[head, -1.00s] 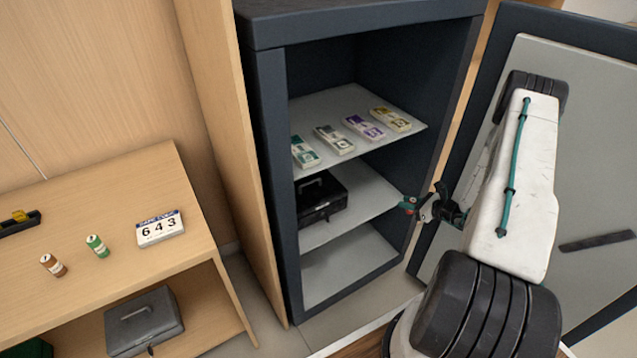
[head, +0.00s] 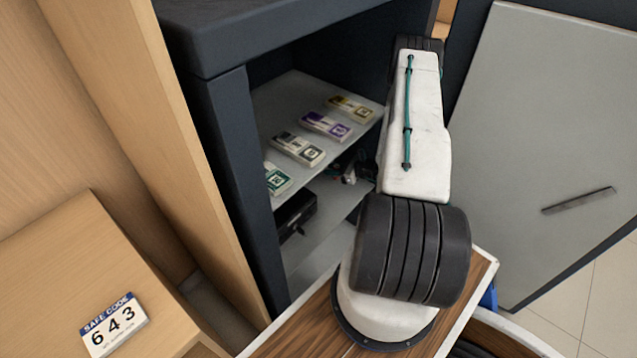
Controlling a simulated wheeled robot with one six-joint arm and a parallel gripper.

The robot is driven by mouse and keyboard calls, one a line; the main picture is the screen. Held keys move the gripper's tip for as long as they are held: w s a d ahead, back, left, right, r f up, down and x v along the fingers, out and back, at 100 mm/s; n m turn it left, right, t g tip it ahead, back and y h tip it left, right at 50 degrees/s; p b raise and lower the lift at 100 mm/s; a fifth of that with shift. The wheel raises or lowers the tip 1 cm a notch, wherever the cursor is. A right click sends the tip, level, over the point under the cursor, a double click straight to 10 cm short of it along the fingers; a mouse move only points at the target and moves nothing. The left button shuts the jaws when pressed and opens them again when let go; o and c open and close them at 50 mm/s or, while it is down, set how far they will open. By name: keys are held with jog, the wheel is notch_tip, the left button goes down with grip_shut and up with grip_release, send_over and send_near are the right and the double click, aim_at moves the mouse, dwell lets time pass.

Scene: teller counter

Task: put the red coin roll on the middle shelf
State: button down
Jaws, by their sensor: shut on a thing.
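The safe stands open, and its middle shelf (head: 330,222) is the pale board below the one with the banknote bundles. My gripper (head: 347,172) is inside the safe opening, between the upper shelf and the middle shelf, toward the right side. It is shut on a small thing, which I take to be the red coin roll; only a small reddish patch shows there. My arm and the upper shelf hide much of the gripper, so the gap between the roll and the middle shelf cannot be told.
A black cash box (head: 296,215) sits on the middle shelf at the left. Several banknote bundles (head: 299,149) lie on the upper shelf (head: 290,100) above. The safe door (head: 560,130) stands open at right. A safe code sign (head: 113,325) stands on the wooden counter (head: 60,270).

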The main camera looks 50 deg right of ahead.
jog(key=shift+f, duration=2.75)
jog(key=shift+f, duration=0.15)
jog(key=c, duration=1.2)
grip_release()
jog(key=shift+s+d+r, duration=0.15)
jog(key=shift+s+r, duration=0.15)
jog(key=shift+s, duration=0.05)
jog(key=v, duration=1.1)
jog(key=shift+s, duration=0.2)
